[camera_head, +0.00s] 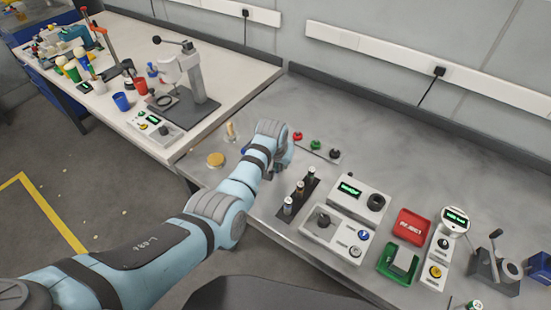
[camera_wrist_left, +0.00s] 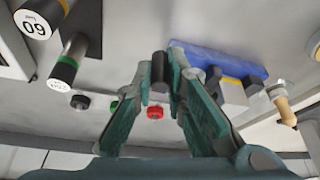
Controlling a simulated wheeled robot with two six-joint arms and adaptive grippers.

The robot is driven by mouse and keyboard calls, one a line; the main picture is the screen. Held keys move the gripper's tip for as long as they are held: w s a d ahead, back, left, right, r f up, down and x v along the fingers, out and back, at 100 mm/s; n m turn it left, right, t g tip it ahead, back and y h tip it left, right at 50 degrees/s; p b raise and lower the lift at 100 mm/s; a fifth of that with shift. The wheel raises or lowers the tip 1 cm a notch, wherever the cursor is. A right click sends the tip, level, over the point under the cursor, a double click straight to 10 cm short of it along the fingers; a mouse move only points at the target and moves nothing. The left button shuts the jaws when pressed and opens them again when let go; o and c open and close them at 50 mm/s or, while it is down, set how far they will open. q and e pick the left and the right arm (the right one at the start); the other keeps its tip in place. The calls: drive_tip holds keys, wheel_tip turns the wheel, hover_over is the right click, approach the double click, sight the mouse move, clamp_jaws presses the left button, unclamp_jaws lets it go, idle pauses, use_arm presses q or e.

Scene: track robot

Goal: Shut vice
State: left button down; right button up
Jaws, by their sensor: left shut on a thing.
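The vice (camera_wrist_left: 222,60) shows in the left wrist view as a blue body with grey and dark blocks by it, right of my fingers. In the head view only a small blue part of it (camera_head: 245,149) shows beside my wrist; my arm hides the rest. My left gripper (camera_wrist_left: 160,68) has its teal fingers closed on a short dark cylinder, the vice handle (camera_wrist_left: 159,63), beside the blue body. The gap between the vice jaws cannot be read clearly. My right gripper is not in view.
Red, green and black knobs (camera_head: 316,145) stand behind my wrist. A rack of dark cylinders (camera_head: 299,195), a control box (camera_head: 337,230) and red and green trays (camera_head: 411,226) stand to the right. A wooden disc (camera_head: 215,160) lies left of my wrist.

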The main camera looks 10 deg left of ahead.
use_arm(q)
drive_tip(key=shift+w+d+f+n+b, duration=0.1)
drive_tip(key=shift+w+d+n+b, duration=0.05)
drive_tip(key=shift+d+n+b, duration=0.3)
drive_tip(key=n+y+b, duration=0.1)
drive_tip(key=b, duration=0.2)
drive_tip(key=w+d+n+b, duration=0.1)
drive_tip(key=n+b, duration=0.1)
drive_tip(key=b, duration=0.1)
drive_tip(key=shift+d+f+n+y, duration=0.25)
drive_tip(key=shift+f+y, duration=0.15)
drive_tip(key=n+b, duration=0.1)
drive_tip(key=b, duration=0.3)
drive_tip(key=d+n+y+b, duration=0.1)
drive_tip(key=b, duration=0.3)
drive_tip(key=shift+w+r+n, duration=0.25)
drive_tip(key=shift+w+n, duration=0.05)
drive_tip(key=shift+w, duration=0.05)
drive_tip(key=shift+r+n+g+b, duration=0.2)
drive_tip(key=shift+n+g+b, duration=0.15)
drive_tip(key=shift+b, duration=0.35)
drive_tip(key=c, duration=1.6)
unclamp_jaws()
drive_tip(key=shift+w, duration=0.1)
drive_tip(key=shift+r, duration=0.1)
